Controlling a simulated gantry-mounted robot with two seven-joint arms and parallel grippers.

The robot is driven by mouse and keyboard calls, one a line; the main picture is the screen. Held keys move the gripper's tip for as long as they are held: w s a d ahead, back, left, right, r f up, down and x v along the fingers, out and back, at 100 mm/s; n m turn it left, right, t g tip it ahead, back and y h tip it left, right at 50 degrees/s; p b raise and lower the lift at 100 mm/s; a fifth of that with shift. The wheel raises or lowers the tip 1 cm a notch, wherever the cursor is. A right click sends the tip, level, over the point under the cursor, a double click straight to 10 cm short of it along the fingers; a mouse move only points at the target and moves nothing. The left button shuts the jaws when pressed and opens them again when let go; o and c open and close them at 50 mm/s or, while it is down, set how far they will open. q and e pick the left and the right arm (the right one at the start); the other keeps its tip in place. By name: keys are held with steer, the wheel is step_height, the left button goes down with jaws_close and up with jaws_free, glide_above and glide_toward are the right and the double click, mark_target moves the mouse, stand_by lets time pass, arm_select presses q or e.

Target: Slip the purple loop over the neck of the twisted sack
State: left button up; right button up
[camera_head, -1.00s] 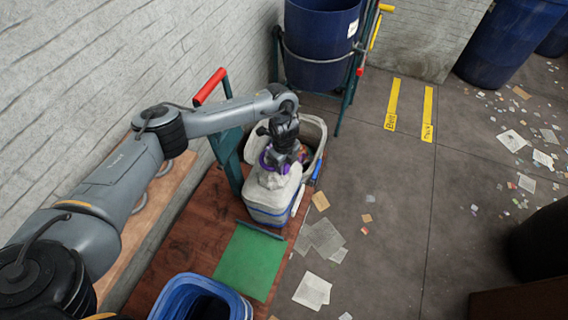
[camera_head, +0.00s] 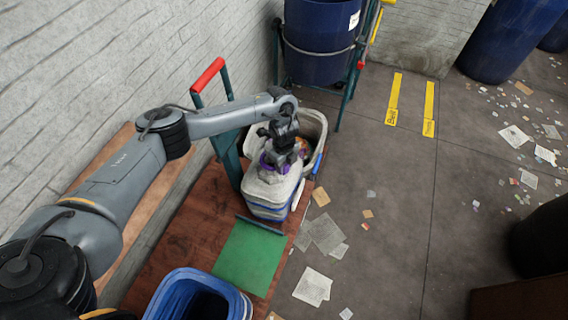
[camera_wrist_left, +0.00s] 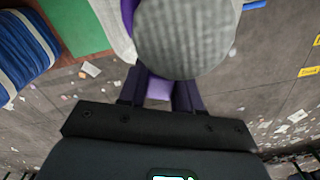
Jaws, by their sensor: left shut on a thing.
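The purple loop (camera_head: 266,166) is at my left gripper (camera_head: 278,160), low over the top of the pale grey sack (camera_head: 268,190). In the left wrist view, my left gripper (camera_wrist_left: 160,98) is shut on the loop's near part (camera_wrist_left: 159,89). The sack's round grey neck end (camera_wrist_left: 185,38) is close to the camera, and purple shows at its left and near sides. The loop appears to lie around the neck, but its far side is hidden. The sack stands upright above blue and white layers. My right gripper is not in view.
A pale bin (camera_head: 313,123) with mixed contents stands just behind the sack. A green sheet (camera_head: 250,256) and a blue tub (camera_head: 190,283) are in front. A red-handled frame (camera_head: 208,75) is beside my left arm. Paper scraps litter the open floor at right.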

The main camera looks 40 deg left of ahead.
arm_select(q)
steer(key=o, duration=1.1)
steer(key=shift+r, duration=0.55)
step_height(320, 180, up, 10)
steer(key=p, duration=0.4)
steer(key=shift+f, duration=0.15)
steer(key=shift+s+f, duration=0.1)
